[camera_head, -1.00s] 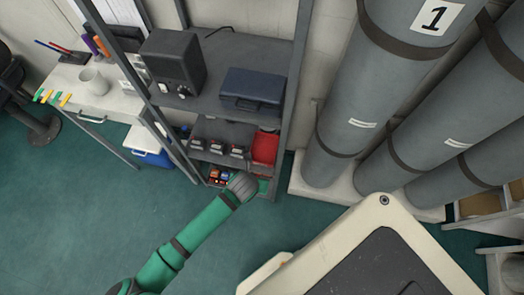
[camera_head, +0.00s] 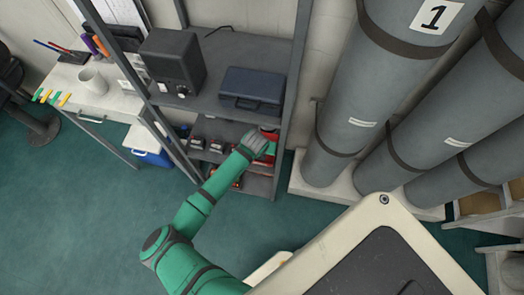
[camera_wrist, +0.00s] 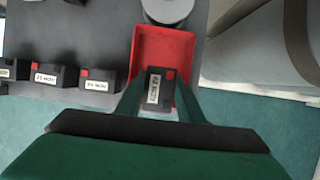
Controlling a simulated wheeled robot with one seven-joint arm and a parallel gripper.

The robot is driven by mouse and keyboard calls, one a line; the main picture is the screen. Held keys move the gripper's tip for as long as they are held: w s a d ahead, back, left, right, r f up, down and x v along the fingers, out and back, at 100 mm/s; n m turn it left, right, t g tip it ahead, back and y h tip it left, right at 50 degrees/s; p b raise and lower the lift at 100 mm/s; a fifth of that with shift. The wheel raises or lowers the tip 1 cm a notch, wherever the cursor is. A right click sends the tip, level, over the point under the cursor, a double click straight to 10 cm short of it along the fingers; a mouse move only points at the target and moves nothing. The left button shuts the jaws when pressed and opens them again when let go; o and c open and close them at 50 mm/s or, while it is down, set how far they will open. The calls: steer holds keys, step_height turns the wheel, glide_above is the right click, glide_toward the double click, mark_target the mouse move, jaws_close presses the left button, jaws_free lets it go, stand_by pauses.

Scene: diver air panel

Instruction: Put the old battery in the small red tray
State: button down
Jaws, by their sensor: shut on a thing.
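My gripper (camera_wrist: 157,100) is shut on a dark battery (camera_wrist: 154,84) with a white label and a red mark. In the wrist view the battery is between the two fingers, over the near part of the small red tray (camera_wrist: 150,44). I cannot tell whether its underside touches the tray floor. In the head view my gripper (camera_head: 262,147) is at the right end of the middle shelf and covers most of the red tray (camera_head: 271,133); the held battery is hidden there.
Several similar batteries (camera_wrist: 97,79) stand in a row left of the tray. A grey round object (camera_wrist: 167,8) is at the tray's far end. A blue case (camera_head: 252,88) sits on the shelf above. A shelf post (camera_head: 291,100) and grey cylinders (camera_head: 345,120) stand to the right.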

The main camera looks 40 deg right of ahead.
step_height(320, 180, down, 4)
steer(key=shift+r, duration=0.2)
steer(key=shift+w+d+f, duration=0.15)
steer(key=shift+w+f, duration=0.05)
steer(key=shift+f, duration=0.2)
steer(key=c, duration=1.2)
jaws_free()
steer(key=shift+s+f, duration=0.1)
steer(key=shift+r, duration=0.3)
steer(key=v, duration=1.1)
steer(key=shift+s+r, duration=0.2)
steer(key=shift+r, duration=0.05)
